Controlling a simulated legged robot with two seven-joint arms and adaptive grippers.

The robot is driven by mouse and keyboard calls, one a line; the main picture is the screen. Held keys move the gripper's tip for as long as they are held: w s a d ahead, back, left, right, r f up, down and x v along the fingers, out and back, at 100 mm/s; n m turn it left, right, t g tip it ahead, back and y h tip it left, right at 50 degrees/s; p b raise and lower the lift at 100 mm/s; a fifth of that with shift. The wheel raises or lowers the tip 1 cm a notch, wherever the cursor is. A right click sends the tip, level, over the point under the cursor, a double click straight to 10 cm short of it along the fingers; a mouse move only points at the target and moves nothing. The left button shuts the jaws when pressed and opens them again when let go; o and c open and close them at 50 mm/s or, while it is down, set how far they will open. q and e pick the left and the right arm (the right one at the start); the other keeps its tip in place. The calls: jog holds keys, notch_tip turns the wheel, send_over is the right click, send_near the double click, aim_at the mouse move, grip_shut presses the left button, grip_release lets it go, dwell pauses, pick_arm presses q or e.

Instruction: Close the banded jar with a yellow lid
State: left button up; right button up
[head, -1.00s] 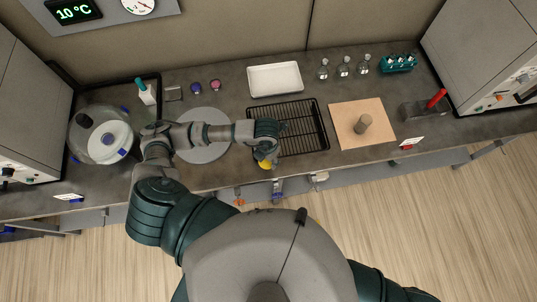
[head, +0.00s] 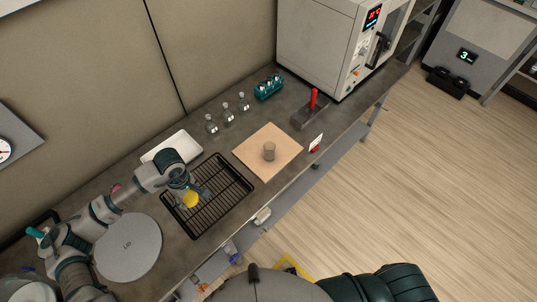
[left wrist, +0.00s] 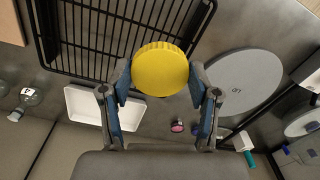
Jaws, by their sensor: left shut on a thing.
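My left gripper (head: 190,193) is shut on a yellow lid (head: 191,199), which appears above the left part of the black wire rack. In the left wrist view the round ribbed lid (left wrist: 160,69) sits between the two blue-padded fingers (left wrist: 160,88). A small grey-brown cylindrical jar (head: 269,151) stands upright on a tan board (head: 254,167), to the right of the rack and apart from the gripper. It is too small to make out bands on it. The jar does not show in the left wrist view. My right gripper is out of view.
The wire rack (head: 224,197) lies under my left gripper. A white tray (head: 163,145) is behind it, and a grey disc (head: 128,247) is at left. Flasks (head: 228,116), a teal tube rack (head: 269,88) and a red-handled device (head: 312,101) stand beyond the board. The board around the jar is clear.

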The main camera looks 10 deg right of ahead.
pick_arm(q)
jog(key=w+a+r+m, duration=0.1)
jog(key=w+r+m, duration=0.3)
jog(key=m, duration=0.6)
jog(key=shift+r, duration=0.6)
jog(key=shift+a, duration=0.1)
